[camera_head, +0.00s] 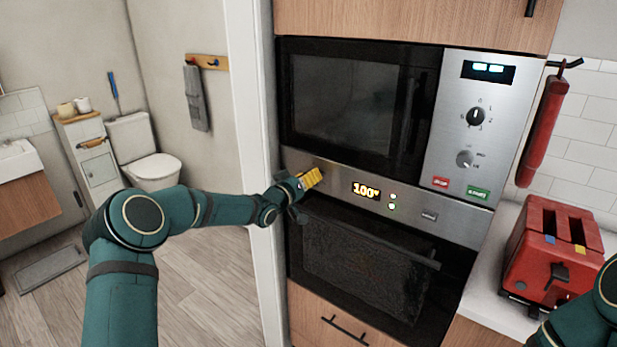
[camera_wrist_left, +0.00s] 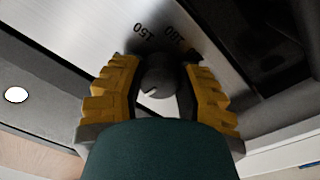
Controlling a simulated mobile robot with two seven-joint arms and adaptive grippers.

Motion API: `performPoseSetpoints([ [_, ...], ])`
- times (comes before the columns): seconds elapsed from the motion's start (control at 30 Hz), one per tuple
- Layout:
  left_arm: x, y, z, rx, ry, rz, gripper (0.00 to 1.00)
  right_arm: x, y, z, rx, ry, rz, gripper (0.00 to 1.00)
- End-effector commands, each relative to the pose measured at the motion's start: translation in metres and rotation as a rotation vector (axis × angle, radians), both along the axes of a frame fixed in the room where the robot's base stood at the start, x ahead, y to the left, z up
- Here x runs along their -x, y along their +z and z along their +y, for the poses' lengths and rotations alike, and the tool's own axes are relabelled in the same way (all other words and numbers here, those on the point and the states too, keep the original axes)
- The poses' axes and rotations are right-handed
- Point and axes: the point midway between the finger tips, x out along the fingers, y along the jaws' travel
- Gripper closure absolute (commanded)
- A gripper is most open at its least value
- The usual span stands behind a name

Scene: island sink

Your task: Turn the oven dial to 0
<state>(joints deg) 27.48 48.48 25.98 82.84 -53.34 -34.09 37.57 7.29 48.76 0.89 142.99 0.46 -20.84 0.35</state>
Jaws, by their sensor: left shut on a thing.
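The oven (camera_head: 370,260) is built in below the microwave, and its display (camera_head: 366,191) reads about 100 in orange. My left gripper (camera_head: 312,178) is at the left end of the oven's steel control panel, with its yellow fingers against the panel. In the left wrist view my left gripper (camera_wrist_left: 160,85) is shut on the round dark oven dial (camera_wrist_left: 158,75), one finger on each side. The numbers 150 and 180 show on the panel beyond the dial. In the head view the dial is hidden by the fingers. My right gripper is out of view; only part of my right arm shows at the lower right.
A microwave (camera_head: 350,105) with its own knobs sits above the oven. The oven door handle (camera_head: 385,240) juts out below the panel. A red toaster (camera_head: 553,252) stands on the right counter. Open floor (camera_head: 215,275) lies to the left.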

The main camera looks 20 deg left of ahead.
Motion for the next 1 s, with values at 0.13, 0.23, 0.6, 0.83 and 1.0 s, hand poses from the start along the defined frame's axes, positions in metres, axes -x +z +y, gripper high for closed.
performPoseSetpoints([
  [0.13, 0.0004, -0.0029, -0.0004, 0.060, 0.000, 0.028, 1.00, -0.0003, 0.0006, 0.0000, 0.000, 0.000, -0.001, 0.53],
  [0.23, 0.0003, -0.0030, -0.0006, 0.085, -0.001, 0.036, 1.00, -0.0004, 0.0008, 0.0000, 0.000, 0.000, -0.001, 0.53],
  [0.6, 0.0005, -0.0035, -0.0009, 0.112, -0.001, 0.048, 1.00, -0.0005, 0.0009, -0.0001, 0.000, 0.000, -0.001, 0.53],
  [0.83, 0.0006, -0.0036, -0.0011, 0.111, -0.002, 0.048, 0.53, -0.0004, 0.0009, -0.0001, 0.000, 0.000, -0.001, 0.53],
  [1.0, 0.0004, -0.0022, -0.0009, 0.111, -0.001, 0.045, 0.30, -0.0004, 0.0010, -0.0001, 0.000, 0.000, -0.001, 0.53],
])
